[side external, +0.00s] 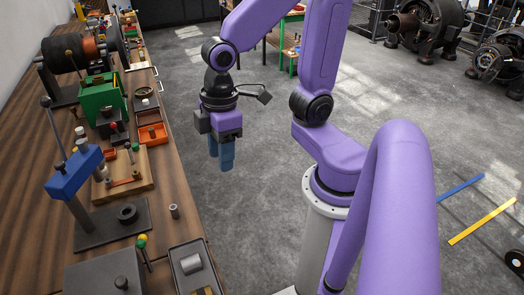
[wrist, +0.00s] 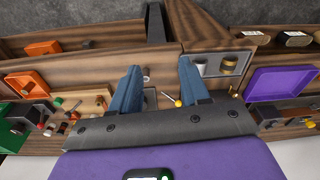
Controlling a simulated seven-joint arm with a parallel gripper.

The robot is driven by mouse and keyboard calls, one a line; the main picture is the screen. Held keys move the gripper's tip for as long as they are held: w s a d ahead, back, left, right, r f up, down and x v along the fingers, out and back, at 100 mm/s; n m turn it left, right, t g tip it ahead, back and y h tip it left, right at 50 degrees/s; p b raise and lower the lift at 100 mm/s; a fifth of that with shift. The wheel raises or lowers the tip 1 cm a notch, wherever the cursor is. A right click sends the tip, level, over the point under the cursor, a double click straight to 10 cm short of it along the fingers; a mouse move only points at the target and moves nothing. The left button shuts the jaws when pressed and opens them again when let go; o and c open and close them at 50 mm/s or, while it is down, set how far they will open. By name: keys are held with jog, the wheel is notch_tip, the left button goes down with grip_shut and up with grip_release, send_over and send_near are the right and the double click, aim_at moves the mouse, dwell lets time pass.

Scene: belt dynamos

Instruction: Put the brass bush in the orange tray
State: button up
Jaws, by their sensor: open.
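A brass-coloured bush (wrist: 229,63) sits in a grey tray (wrist: 242,68) at the right in the wrist view, beside a pale grey cylinder (wrist: 201,66). In the side view the grey tray (side external: 178,280) is at the bench's near end, where a yellowish piece at the bottom edge is mostly cut off.
A small grey cylinder (side external: 174,211) stands alone on the bench. A blue-topped press (side external: 75,172), a green machine (side external: 98,97) and a stand with coloured knobs (side external: 143,242) rise from it. A purple tray (wrist: 280,82) lies at right in the wrist view.

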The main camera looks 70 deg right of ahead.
jog(key=s+d+n, duration=0.2)
jog(key=s+d, duration=0.1)
jog(key=s, duration=0.5)
jog(key=shift+h, duration=0.3)
jog(key=shift+w+f, duration=0.1)
jog(key=shift+c, duration=0.2)
dwell(0.7)
